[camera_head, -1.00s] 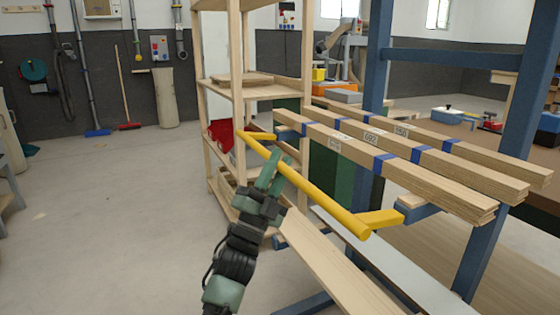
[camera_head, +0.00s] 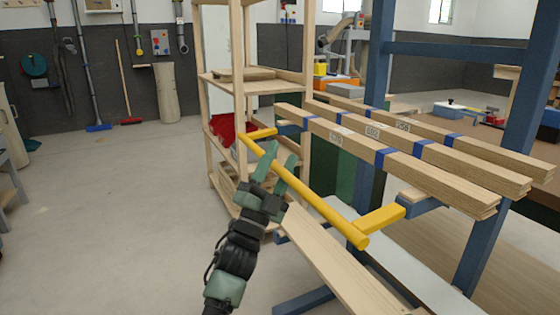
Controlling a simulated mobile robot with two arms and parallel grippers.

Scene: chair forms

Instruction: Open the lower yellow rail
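The yellow rail (camera_head: 325,208) is a long bar with a short yellow arm at each end, joined to blue brackets on the blue rack. It hangs in front of and below the stacked boards. Only one yellow rail shows. My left gripper (camera_head: 278,158) is at the rail's far half, its two green fingers spread apart. The rail passes at the fingers and is partly covered by them; I cannot tell whether they touch it. My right gripper is not in view.
Several wooden boards with blue bands (camera_head: 400,150) lie on the blue rack (camera_head: 500,160). A wooden shelf (camera_head: 240,90) with a red bin (camera_head: 225,130) stands behind the gripper. Long planks (camera_head: 320,260) lie below the rail. The floor at left is clear.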

